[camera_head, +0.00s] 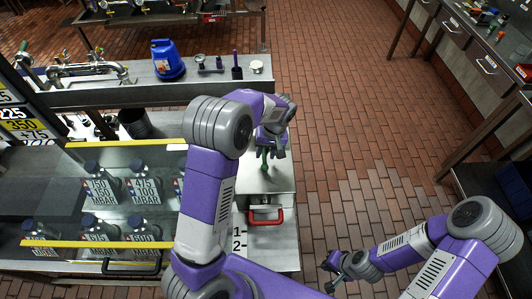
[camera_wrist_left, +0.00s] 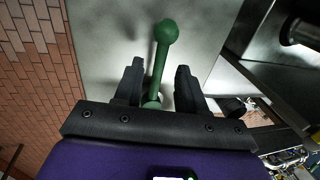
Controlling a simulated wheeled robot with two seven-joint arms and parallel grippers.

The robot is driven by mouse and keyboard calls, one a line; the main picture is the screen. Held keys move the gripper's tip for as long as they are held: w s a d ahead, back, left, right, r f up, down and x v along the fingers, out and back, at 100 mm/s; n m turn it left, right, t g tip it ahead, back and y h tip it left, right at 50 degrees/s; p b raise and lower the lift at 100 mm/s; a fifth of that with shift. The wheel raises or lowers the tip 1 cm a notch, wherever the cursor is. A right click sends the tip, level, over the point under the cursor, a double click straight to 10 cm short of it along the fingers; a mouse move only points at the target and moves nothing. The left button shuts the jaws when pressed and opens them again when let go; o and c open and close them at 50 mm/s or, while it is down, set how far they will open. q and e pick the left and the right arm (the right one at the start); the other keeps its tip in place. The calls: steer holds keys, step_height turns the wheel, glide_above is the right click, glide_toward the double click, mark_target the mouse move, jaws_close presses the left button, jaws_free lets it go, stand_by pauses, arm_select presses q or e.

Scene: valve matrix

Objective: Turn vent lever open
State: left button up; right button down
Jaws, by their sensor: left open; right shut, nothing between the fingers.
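A green lever with a round knob (camera_wrist_left: 165,32) stands on a pale metal box top. In the left wrist view its shaft runs between the two black fingers of my left gripper (camera_wrist_left: 157,78), with gaps on both sides. In the head view the green lever (camera_head: 264,161) shows just below my left gripper (camera_head: 273,152), which is open. I cannot tell from its looks whether this is the vent lever. My right gripper (camera_head: 330,264) is shut and empty, low at the right over the brick floor, away from the lever.
A red handle (camera_head: 265,216) is on the box front. Grey bottles with pressure labels (camera_head: 101,190) stand on shelves to the left. A blue jug (camera_head: 167,59) and metal piping (camera_head: 88,70) are on the back counter. The brick floor (camera_head: 345,110) is open to the right.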

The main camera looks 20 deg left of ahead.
arm_select(q)
steer(key=shift+a+f, duration=0.1)
steer(key=shift+f, duration=0.45)
jaws_close()
